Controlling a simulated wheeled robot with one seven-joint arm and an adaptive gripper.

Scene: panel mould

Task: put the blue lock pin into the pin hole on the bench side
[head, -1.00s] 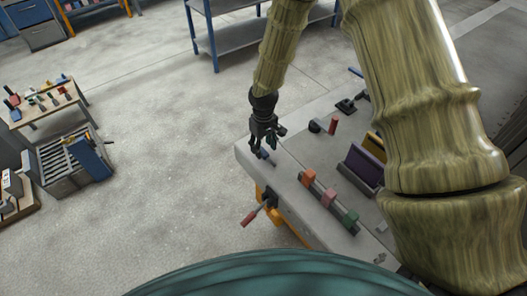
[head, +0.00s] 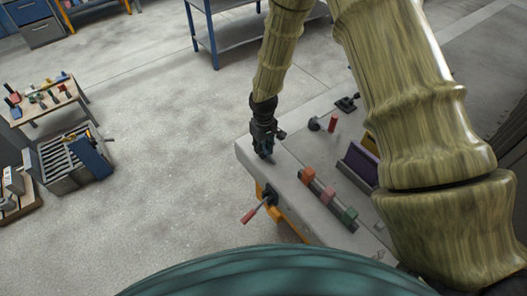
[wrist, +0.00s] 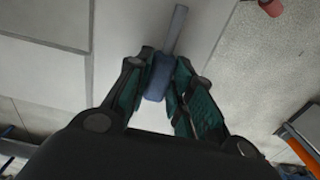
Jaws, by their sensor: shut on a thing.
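The blue lock pin (wrist: 158,78) has a blue body and a grey shaft that points up in the wrist view. My gripper (wrist: 160,92) is shut on its blue body, one finger on each side. In the head view my gripper (head: 266,152) points down at the near-left corner of the grey bench (head: 287,181), and only a small bluish bit shows at its fingertips. I cannot tell whether the pin still touches the bench top. I cannot make out the pin hole in either view.
A clamp with a red handle (head: 254,210) sticks out from the bench side. Orange, pink and green blocks (head: 328,193) line a rail on the bench. A purple part (head: 361,163) and a red cylinder (head: 333,123) stand beyond. Open floor lies left.

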